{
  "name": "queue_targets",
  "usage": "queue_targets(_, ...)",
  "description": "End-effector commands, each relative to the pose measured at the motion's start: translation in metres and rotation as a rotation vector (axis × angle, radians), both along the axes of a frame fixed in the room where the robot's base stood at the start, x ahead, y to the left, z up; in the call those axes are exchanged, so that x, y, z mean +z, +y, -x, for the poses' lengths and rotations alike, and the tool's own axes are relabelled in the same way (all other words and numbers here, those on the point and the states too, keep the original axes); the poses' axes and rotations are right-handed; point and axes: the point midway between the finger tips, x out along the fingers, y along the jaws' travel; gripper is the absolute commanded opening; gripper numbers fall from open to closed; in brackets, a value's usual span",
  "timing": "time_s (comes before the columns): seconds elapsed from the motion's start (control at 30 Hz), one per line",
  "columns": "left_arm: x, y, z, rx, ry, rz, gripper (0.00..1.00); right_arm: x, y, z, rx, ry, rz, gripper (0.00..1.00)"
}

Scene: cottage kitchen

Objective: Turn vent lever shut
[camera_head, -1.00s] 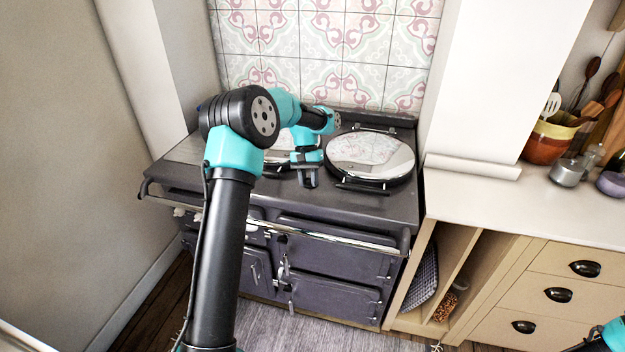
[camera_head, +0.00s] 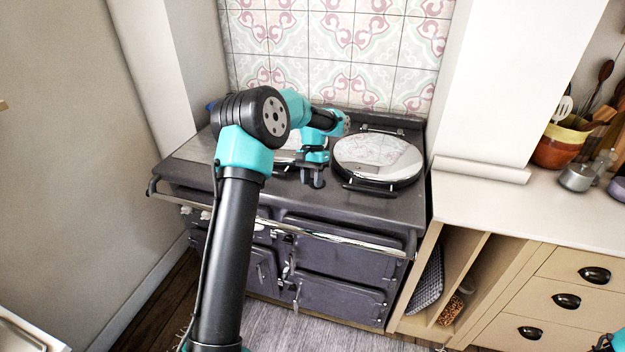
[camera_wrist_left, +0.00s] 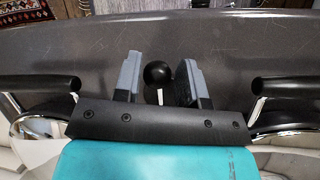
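A small round black knob (camera_wrist_left: 158,72) on a short pale stem shows in the left wrist view, and it looks like the vent lever's end. My left gripper (camera_wrist_left: 161,66) is open, with one grey finger on each side of the knob. A gap shows on both sides; I cannot tell whether either finger touches it. In the head view my left gripper (camera_head: 313,182) is low over the dark range cooker (camera_head: 290,205), between its two round lids. The knob cannot be made out there. My right gripper is out of view.
The right shiny lid (camera_head: 378,157) is down, close beside the gripper; my arm partly hides the left lid (camera_head: 286,142). A chrome rail (camera_head: 345,240) runs along the cooker's front. A worktop (camera_head: 500,210) with pots stands at the right. A tiled wall (camera_head: 330,55) is behind.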

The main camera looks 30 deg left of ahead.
Motion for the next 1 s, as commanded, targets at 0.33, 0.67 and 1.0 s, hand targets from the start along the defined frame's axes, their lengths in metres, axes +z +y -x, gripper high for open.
queue_targets(0.33, 0.000, -0.001, 0.000, 0.000, 0.001, 0.001, 0.54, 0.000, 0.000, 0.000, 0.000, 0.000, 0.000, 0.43)
queue_targets(0.67, 0.017, 0.003, -0.008, 0.001, -0.003, 0.000, 0.54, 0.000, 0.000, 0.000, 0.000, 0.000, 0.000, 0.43)
queue_targets(1.0, 0.068, 0.015, -0.029, 0.001, -0.003, 0.000, 0.54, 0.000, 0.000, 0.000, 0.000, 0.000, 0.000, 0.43)
